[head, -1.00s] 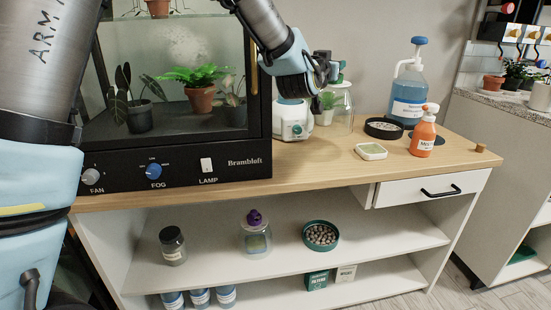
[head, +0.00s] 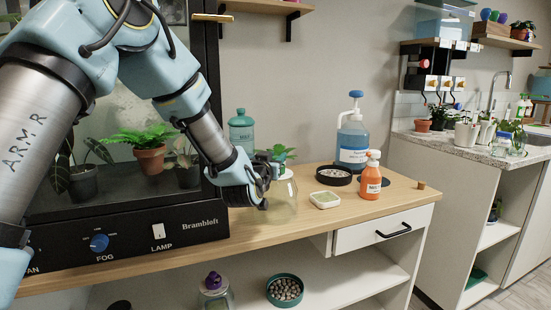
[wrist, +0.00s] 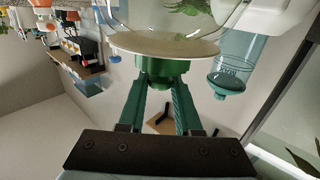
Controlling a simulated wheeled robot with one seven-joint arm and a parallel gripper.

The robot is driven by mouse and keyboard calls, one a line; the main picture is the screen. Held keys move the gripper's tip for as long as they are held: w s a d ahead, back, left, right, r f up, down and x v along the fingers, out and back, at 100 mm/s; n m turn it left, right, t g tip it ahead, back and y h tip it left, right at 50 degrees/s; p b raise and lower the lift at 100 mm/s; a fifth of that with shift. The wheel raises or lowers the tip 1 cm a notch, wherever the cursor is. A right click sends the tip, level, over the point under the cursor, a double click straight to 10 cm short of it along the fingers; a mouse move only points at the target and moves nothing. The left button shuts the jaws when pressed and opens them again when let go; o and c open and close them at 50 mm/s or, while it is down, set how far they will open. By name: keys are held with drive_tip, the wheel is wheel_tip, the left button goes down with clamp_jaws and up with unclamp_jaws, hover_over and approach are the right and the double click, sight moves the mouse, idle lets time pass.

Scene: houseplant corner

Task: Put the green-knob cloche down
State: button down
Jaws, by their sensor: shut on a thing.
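The green-knob cloche is a clear glass dome (head: 284,208) on the wooden bench side, just right of the black glass cabinet. In the wrist view its green knob (wrist: 160,70) sits between the two teal fingers of my gripper (wrist: 163,88), which is shut on it. The pale top and clear glass (wrist: 165,45) show beyond the knob. In the head view my gripper (head: 266,180) is at the cloche's upper left and hides the knob. I cannot tell whether the cloche's rim touches the bench.
The bench front (head: 265,240) is clear.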

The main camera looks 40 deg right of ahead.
drive_tip(key=shift+f+b, duration=0.1)
drive_tip(key=shift+b, duration=0.2)
drive_tip(key=c, duration=0.6)
unclamp_jaws()
drive_tip(key=shift+p, duration=0.3)
drive_tip(key=b+v, duration=0.2)
drive_tip(key=v, duration=1)
